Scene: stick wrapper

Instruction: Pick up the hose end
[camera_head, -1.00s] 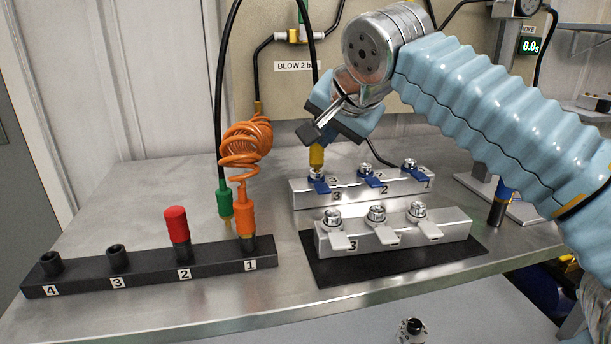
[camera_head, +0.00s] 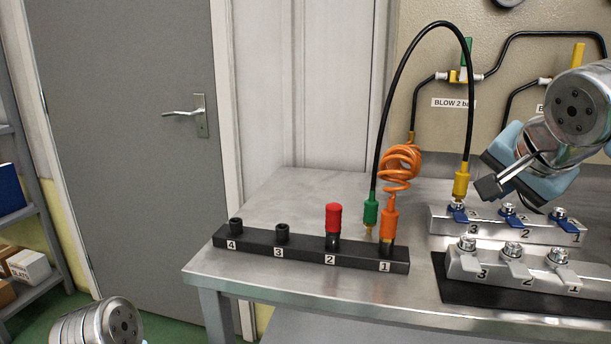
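A black hose (camera_head: 405,85) arches over the bench. Its green end (camera_head: 370,212) hangs just left of the orange connector (camera_head: 389,220), beside the black numbered rack (camera_head: 310,252). Its yellow end (camera_head: 461,182) stands upright at position 3 of the rear valve block (camera_head: 500,228). The orange coiled hose (camera_head: 401,165) rises from the orange connector at rack position 1. My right gripper (camera_head: 487,188) is just right of the yellow end, apparently empty; its finger gap is unclear. My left arm shows only as a silver link at bottom left, its gripper out of view.
A red plug (camera_head: 333,220) stands at rack position 2; positions 3 and 4 are empty. A front valve block (camera_head: 512,268) sits on a black mat (camera_head: 470,292). A grey door (camera_head: 125,150) and a shelf with boxes (camera_head: 28,267) are at left.

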